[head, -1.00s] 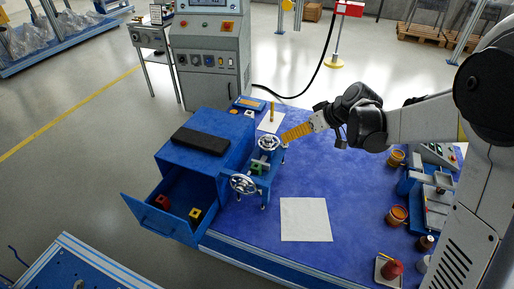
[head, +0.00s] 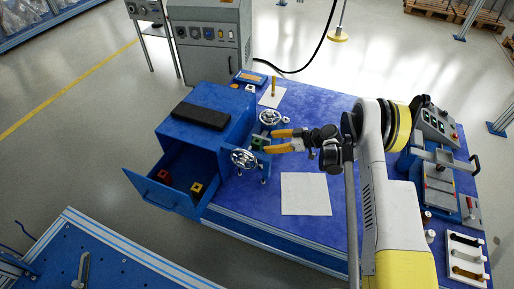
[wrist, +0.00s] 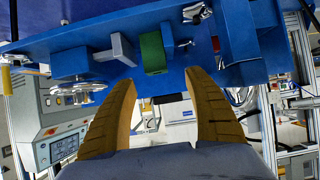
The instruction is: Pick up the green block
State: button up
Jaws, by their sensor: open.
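The green block (wrist: 153,52) sits in the blue fixture (wrist: 200,30), in the upper middle of the wrist view. In the head view the green block (head: 257,142) shows small, between the two handwheels of the blue fixture. My gripper (head: 270,141) comes in from the right at the fixture, its yellow fingers close to the block. In the wrist view my gripper (wrist: 163,84) is open, with the fingers spread on either side and nothing between them. The block appears just beyond the fingertips. I cannot tell whether a fingertip touches anything.
Metal handwheels (head: 244,158) flank the block. A grey piece (wrist: 122,48) stands beside it. A blue cabinet (head: 205,150) with an open drawer (head: 165,196) holding a red and a yellow block is to the left. A white sheet (head: 306,194) lies on the blue table.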

aim_at(255, 141)
jog(key=b+x, duration=0.1)
jog(key=x, duration=0.1)
jog(key=b+x, duration=0.1)
jog(key=x, duration=0.2)
jog(key=b+x, duration=0.1)
jog(key=x, duration=0.1)
jog(key=shift+w+a, duration=0.2)
jog(key=shift+w, duration=0.2)
jog(key=shift+r, duration=0.15)
grip_shut()
